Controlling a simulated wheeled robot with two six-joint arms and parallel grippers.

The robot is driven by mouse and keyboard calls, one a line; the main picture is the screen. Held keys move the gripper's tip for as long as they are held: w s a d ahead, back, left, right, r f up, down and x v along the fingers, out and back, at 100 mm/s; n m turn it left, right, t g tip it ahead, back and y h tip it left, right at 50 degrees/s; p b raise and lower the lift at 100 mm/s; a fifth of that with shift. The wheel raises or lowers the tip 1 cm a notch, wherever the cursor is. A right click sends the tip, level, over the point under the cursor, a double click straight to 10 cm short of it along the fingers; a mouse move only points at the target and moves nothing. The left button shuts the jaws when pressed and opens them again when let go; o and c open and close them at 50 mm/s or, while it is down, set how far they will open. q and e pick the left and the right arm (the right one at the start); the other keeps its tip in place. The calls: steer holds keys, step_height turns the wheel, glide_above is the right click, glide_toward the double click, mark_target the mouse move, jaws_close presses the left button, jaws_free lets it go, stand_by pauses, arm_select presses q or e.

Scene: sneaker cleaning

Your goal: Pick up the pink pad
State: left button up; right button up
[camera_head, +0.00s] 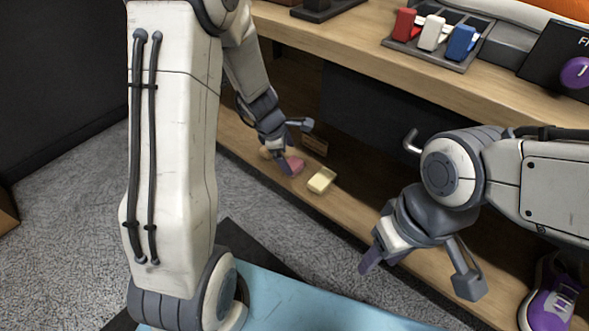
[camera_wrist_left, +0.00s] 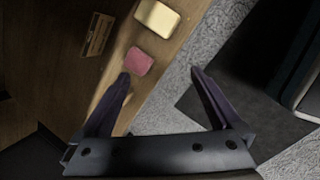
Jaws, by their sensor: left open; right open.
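The pink pad (camera_head: 294,166) lies on the lower wooden shelf, between a pale yellow pad (camera_head: 321,180) and a partly hidden tan item. In the left wrist view the pink pad (camera_wrist_left: 139,62) is just beyond the tip of the left finger, and the yellow pad (camera_wrist_left: 157,18) is farther up. My left gripper (camera_head: 291,148) is open and empty, close to the pink pad; its fingers (camera_wrist_left: 160,74) are wide apart, with the pad nearer one finger. I cannot tell whether that fingertip touches it. My right gripper (camera_head: 418,272) is open and empty, away from the pads.
The upper wooden shelf (camera_head: 370,65) overhangs the lower one and carries a dark tray with red, white and blue items (camera_head: 432,34). A small brown sign (camera_head: 315,145) stands behind the pads. A purple sneaker (camera_head: 550,300) sits at lower right. A blue surface (camera_head: 300,306) is in front.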

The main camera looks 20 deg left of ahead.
mark_target(293, 163)
arm_select(q)
steer(key=w+a+f+n+b, duration=0.1)
steer(key=w+f+n, duration=0.1)
steer(key=f+n, duration=0.1)
steer(key=w+a+f+n+b, duration=0.1)
steer(key=w+f+n, duration=0.1)
steer(key=f+n, duration=0.2)
steer(key=w+a+f+n, duration=0.1)
steer(key=w+f+n, duration=0.2)
steer(key=shift+a+f+n+t+b, duration=0.15)
steer(key=shift+f+n+t+b, duration=0.15)
steer(key=shift+n+b, duration=0.1)
steer(key=b+x, duration=0.1)
steer(key=x, duration=0.4)
steer(key=shift+w+r+b, duration=0.15)
steer(key=shift+w+b, duration=0.2)
steer(key=shift+w, duration=0.05)
steer(key=c, duration=1.4)
steer(key=shift+r, duration=0.1)
steer(key=shift+c, duration=0.2)
steer(key=shift+r, duration=0.1)
